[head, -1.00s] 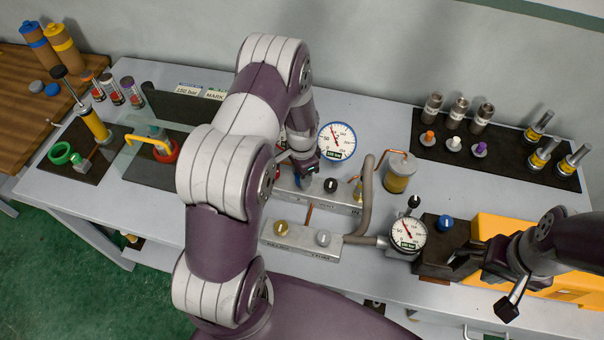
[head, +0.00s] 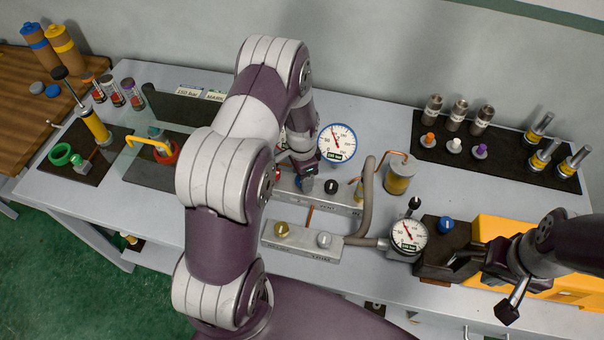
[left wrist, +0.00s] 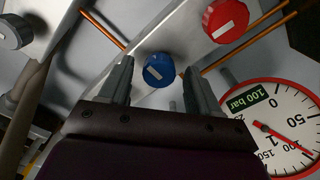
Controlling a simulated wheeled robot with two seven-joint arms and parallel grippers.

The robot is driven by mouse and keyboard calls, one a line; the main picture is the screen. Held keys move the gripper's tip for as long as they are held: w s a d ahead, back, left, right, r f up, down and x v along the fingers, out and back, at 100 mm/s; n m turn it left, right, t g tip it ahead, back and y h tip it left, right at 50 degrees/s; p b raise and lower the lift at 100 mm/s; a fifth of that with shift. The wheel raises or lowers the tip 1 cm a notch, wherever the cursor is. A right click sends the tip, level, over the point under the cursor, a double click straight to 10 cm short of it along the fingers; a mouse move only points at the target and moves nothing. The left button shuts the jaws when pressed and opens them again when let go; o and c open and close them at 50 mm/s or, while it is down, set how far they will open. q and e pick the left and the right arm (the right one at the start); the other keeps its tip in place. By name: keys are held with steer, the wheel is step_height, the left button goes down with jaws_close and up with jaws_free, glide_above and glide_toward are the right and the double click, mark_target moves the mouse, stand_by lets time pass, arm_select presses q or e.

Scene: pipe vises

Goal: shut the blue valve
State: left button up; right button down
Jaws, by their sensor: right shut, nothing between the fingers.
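The blue valve (left wrist: 159,70) is a round knob with a white pointer bar, set on a grey manifold block. In the left wrist view it lies between the two fingers of my left gripper (left wrist: 160,88), near their tips. Those fingers are spread apart, with a gap on each side of the knob; I cannot tell how deep it sits between them. In the head view my left arm hides most of that gripper, and the blue valve (head: 306,184) shows just below it.
A red knob (left wrist: 225,19) and a red-rimmed gauge (left wrist: 275,125) are close to the left gripper. A black knob (head: 331,187) is right of the blue valve. A grey bent pipe (head: 366,205) rises nearby.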

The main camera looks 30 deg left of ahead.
arm_select(q)
steer(key=shift+r, duration=0.25)
step_height(320, 180, up, 12)
steer(key=b, duration=0.3)
steer(key=shift+r, duration=0.1)
